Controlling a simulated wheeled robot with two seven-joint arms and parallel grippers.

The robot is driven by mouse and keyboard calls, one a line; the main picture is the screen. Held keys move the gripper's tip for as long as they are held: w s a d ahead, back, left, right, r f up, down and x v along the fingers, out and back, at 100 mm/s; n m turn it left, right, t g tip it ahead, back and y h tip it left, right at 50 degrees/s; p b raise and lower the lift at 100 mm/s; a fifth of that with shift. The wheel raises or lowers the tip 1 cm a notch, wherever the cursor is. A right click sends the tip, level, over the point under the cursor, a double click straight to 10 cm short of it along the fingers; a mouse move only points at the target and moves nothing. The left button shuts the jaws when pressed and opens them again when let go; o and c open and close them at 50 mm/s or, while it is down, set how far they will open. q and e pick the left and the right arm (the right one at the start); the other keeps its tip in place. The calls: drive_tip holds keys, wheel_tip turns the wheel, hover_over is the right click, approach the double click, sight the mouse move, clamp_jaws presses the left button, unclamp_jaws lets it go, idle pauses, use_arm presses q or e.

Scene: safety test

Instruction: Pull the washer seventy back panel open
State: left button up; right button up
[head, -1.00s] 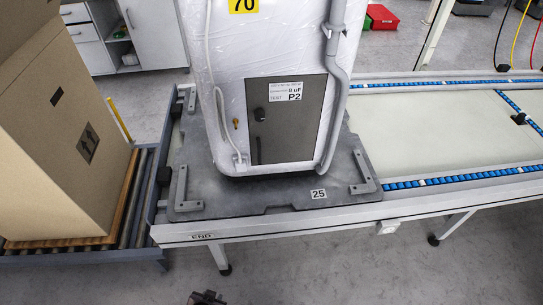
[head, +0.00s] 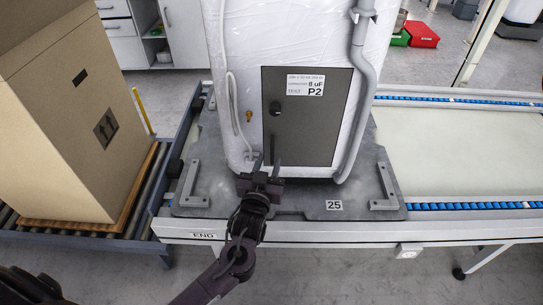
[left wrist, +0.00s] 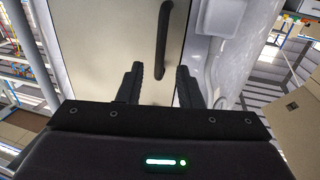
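The washer (head: 238,60) stands upright on a grey pallet plate (head: 300,200) marked 25, wrapped in clear film. Its grey back panel (head: 310,130), labelled 8 uF TEST P2, looks shut. My right gripper is not in view.
A grey hose (head: 364,80) runs down the panel's right side and a white cord (head: 232,110) down its left. A large cardboard box (head: 75,120) stands on rollers at left. The conveyor (head: 450,150) at right is empty. Metal corner brackets (head: 387,185) flank the washer.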

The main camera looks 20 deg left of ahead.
sight(272, 152)
use_arm(q)
drive_tip(key=shift+w+a, duration=0.1)
drive_tip(key=shift+w, duration=1.45)
clamp_jaws()
